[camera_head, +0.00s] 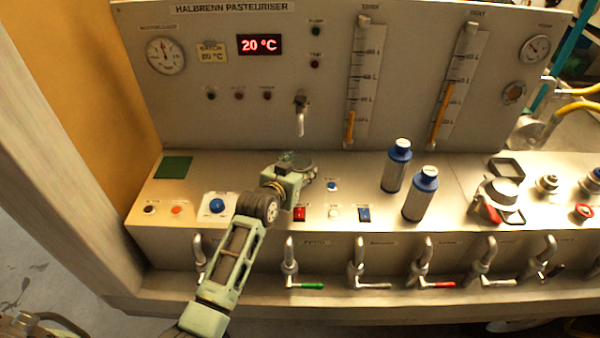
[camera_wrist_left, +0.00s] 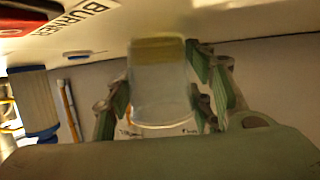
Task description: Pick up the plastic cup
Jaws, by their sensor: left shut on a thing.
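A translucent plastic cup (camera_wrist_left: 160,85) with a yellowish band at one end shows in the left wrist view. My left gripper (camera_wrist_left: 162,92) is shut on it, with green fingers on both sides. In the head view my left gripper (camera_head: 303,168) is over the console's shelf, below the metal spout. There the cup is mostly hidden by the gripper and cannot be made out clearly. I cannot tell whether the cup still touches the shelf. My right gripper is not in view.
Two blue-capped bottles (camera_head: 397,166) (camera_head: 421,194) stand right of my left gripper. A red switch (camera_head: 300,214) and a blue switch (camera_head: 364,214) are on the shelf (camera_head: 345,185). A spout (camera_head: 300,118) juts above. Several taps line the front. A round lidded fitting (camera_head: 497,196) stands farther right.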

